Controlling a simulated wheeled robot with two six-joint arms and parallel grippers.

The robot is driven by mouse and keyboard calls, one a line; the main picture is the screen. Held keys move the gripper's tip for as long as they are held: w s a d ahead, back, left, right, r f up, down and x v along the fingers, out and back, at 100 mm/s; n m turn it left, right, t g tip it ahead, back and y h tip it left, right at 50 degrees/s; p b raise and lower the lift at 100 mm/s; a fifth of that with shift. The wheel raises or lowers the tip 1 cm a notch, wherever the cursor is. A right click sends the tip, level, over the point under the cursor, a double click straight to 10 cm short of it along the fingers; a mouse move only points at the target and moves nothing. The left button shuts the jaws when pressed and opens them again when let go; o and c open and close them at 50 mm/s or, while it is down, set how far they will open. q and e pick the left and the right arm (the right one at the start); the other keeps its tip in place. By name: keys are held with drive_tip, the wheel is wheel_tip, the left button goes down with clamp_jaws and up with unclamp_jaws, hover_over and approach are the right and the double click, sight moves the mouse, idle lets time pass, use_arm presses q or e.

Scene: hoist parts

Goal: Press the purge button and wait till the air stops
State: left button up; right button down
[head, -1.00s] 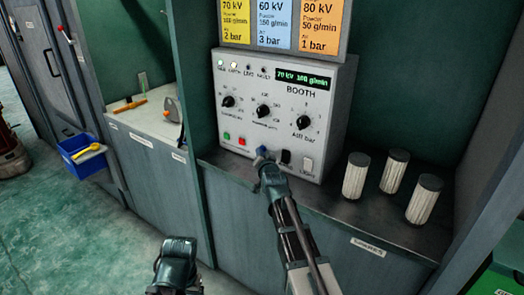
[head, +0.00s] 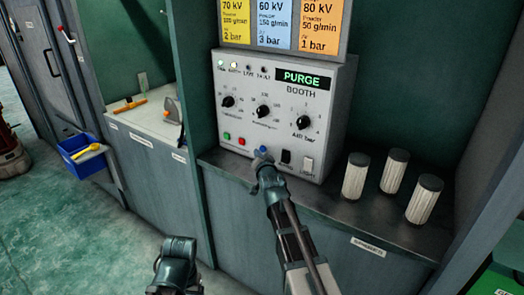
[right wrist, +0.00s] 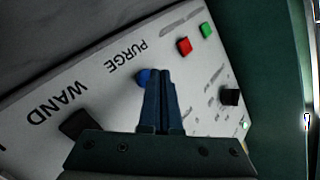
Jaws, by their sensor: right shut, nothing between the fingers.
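The white booth control panel (head: 285,115) stands on the counter, and its display (head: 303,78) reads PURGE in green. The blue purge button (head: 263,149) is on the panel's lower front. My right gripper (head: 262,160) is shut and empty, its tips just below and in front of the button. In the right wrist view the blue button (right wrist: 143,77) shows beside the tips of my shut fingers (right wrist: 162,75), partly hidden by them, next to the word PURGE. I cannot tell whether they touch. My left gripper (head: 176,255) is low at the bottom, its jaws unclear.
Several white filter cartridges (head: 392,171) stand on the counter to the right. A blue bin (head: 82,155) hangs at left.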

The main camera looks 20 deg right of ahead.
idle(0.3)
drive_tip(key=shift+s+a, duration=0.8)
drive_tip(key=shift+a, duration=0.25)
drive_tip(key=shift+s+a, duration=0.8)
drive_tip(key=shift+a, duration=0.2)
use_arm(q)
wheel_tip(320, 180, up, 19)
drive_tip(key=p, duration=1.8)
drive_tip(key=shift+p, duration=0.4)
use_arm(e)
drive_tip(key=s+a+n+g, duration=0.4)
drive_tip(key=s+a+g, duration=0.1)
drive_tip(key=s, duration=0.6)
drive_tip(key=s+a+n+g, duration=0.4)
drive_tip(key=s+a+g, duration=0.1)
drive_tip(key=s, duration=0.6)
drive_tip(key=s+a+n+g, duration=0.4)
drive_tip(key=s+a+g, duration=0.1)
drive_tip(key=s, duration=0.7)
drive_tip(key=shift+a+n+g+y, duration=0.3)
drive_tip(key=shift+a+g+y, duration=0.1)
drive_tip(key=shift+g, duration=0.3)
use_arm(q)
drive_tip(key=shift+f, duration=0.1)
